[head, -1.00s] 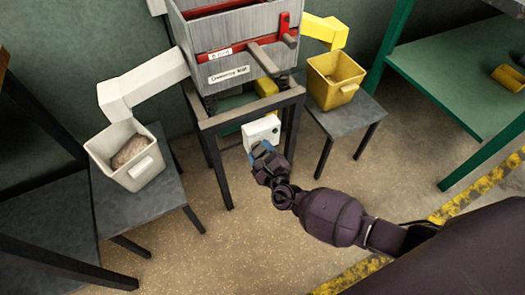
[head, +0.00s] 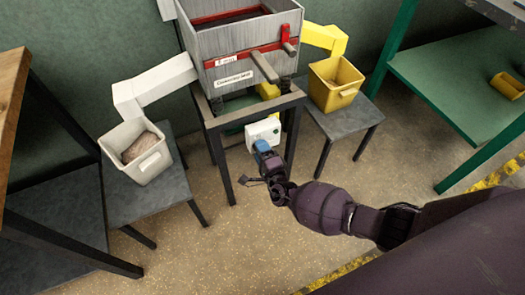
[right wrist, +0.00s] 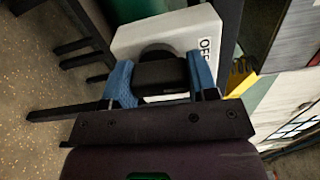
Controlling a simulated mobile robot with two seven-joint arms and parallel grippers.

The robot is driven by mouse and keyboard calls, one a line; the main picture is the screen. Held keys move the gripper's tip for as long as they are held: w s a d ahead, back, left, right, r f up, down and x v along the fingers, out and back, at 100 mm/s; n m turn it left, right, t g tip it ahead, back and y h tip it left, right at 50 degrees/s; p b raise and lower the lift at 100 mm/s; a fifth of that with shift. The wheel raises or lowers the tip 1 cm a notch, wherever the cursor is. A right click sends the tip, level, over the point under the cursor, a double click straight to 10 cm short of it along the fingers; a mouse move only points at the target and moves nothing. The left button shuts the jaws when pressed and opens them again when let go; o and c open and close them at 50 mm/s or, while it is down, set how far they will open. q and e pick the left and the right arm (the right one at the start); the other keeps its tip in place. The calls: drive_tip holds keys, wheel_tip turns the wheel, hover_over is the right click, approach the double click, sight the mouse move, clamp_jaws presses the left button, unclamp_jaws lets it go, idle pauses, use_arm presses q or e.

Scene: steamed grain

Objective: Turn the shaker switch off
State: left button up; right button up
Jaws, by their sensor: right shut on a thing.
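The white switch box (head: 262,131) is mounted on the front of the shaker's dark stand, below the shaker (head: 230,45). In the right wrist view the box (right wrist: 140,38) carries a black knob (right wrist: 160,72) and a label (right wrist: 205,47) that appears to read "OFF", partly cut off by a finger. My right gripper (head: 263,150) is at the box. Its blue fingers stand on either side of the black knob and are shut on it in the right wrist view (right wrist: 160,85). The fingers hide part of the box face. My left gripper is not in view.
A white bin (head: 153,165) with grain stands on a low dark table at left, under a white chute (head: 165,82). A yellow bin (head: 330,95) stands on a low table at right. A green shelf (head: 445,85) is further right. The floor in front is clear.

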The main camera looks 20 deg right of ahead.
drive_tip(key=shift+w+r+n, duration=0.1)
drive_tip(key=shift+r+n, duration=0.05)
drive_tip(key=shift+n, duration=0.35)
drive_tip(key=o, duration=0.9)
drive_tip(key=shift+c, duration=0.2)
drive_tip(key=shift+o, duration=0.3)
drive_tip(key=shift+f, duration=0.2)
